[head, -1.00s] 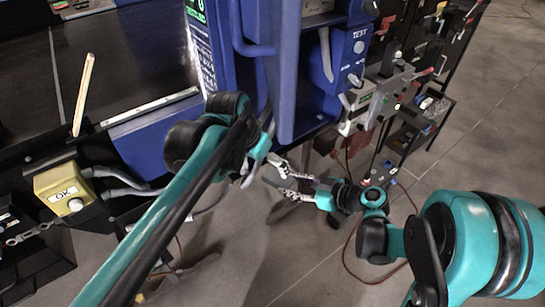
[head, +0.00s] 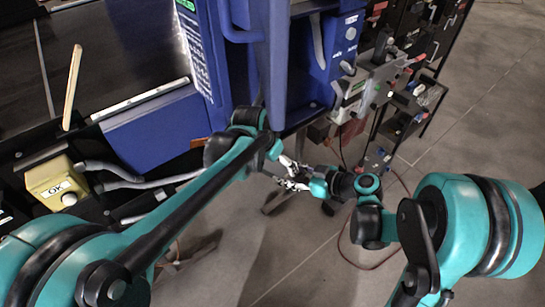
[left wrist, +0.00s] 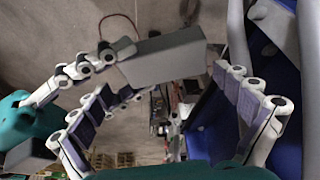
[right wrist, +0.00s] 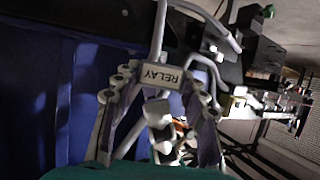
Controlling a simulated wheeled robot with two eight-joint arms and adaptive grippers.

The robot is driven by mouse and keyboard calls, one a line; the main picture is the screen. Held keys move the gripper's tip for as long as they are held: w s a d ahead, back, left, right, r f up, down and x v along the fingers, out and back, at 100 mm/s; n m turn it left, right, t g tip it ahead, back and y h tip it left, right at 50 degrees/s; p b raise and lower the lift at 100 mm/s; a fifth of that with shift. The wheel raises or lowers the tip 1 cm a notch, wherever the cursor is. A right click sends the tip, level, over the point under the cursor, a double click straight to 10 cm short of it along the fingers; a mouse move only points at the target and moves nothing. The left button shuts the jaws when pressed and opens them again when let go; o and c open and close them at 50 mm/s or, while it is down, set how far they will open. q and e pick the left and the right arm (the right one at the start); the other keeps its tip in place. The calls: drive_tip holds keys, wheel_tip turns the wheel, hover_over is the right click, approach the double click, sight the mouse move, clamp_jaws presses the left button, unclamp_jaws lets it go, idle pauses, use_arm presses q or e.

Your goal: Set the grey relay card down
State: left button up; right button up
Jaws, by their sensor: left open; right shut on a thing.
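The grey relay card (left wrist: 165,57) is a flat grey block in the left wrist view. Its end marked RELAY (right wrist: 162,77) faces the right wrist camera. My right gripper (right wrist: 163,85) is shut on the card; its fingers also show at the card's left end in the left wrist view (left wrist: 106,60). My left gripper (left wrist: 175,80) is open, with the card at or just ahead of its fingertips; I cannot tell if they touch. In the head view the two grippers meet below the blue machine, and the card is mostly hidden among the fingers there.
The blue machine (head: 275,65) stands just beyond the grippers. A yellow OK button box (head: 56,184) is at the left by the conveyor (head: 110,55). A black rack (head: 412,112) with parts stands at the right. The floor (head: 480,110) at the right is clear.

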use_arm(q)
drive_tip(key=shift+f, duration=0.2)
drive_tip(key=shift+d, duration=0.1)
drive_tip(key=c, duration=1.1)
drive_tip(key=shift+c, duration=0.2)
use_arm(e)
drive_tip(key=o, duration=1.3)
drive_tip(key=shift+a, duration=0.1)
